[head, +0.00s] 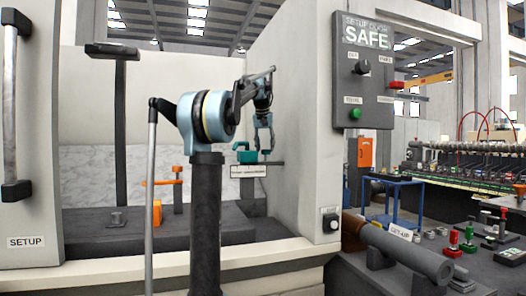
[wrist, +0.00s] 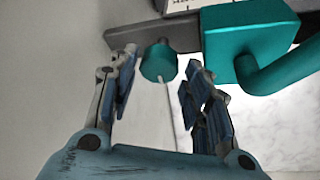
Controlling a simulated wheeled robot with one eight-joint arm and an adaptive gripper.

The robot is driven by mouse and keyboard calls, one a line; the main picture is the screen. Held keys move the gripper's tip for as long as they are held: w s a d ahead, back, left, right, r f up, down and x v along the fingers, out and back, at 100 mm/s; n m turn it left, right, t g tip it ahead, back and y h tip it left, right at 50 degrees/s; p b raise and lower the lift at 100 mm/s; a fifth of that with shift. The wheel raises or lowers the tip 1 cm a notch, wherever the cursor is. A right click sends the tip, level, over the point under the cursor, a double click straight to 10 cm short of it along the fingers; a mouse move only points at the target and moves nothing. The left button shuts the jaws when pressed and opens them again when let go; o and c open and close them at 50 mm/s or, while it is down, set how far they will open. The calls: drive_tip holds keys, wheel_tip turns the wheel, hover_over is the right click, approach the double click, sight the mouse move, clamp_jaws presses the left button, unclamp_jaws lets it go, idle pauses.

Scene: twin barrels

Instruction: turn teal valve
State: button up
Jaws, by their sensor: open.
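The teal valve (head: 246,153) sits on a dark bracket above a small white label, inside the machine bay in the head view. In the wrist view it shows as a teal block (wrist: 240,45) with a thick curved handle at the right, and a smaller teal knob (wrist: 158,62) at the left. My gripper (head: 264,150) is at the valve's right side in the head view. In the wrist view my gripper (wrist: 158,78) is open, its two blue-padded fingers on either side of the small knob. I cannot tell whether they touch it. The head view hides the knob.
An orange valve (head: 177,183) stands left of my arm in the bay. The bay's light side wall (head: 288,110) is close right of my gripper. A grey control panel (head: 363,70) marked SAFE and a blue frame stand further right.

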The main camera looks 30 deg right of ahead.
drive_tip(key=shift+x, duration=0.75)
drive_tip(key=shift+c, duration=0.3)
drive_tip(key=c, duration=0.7)
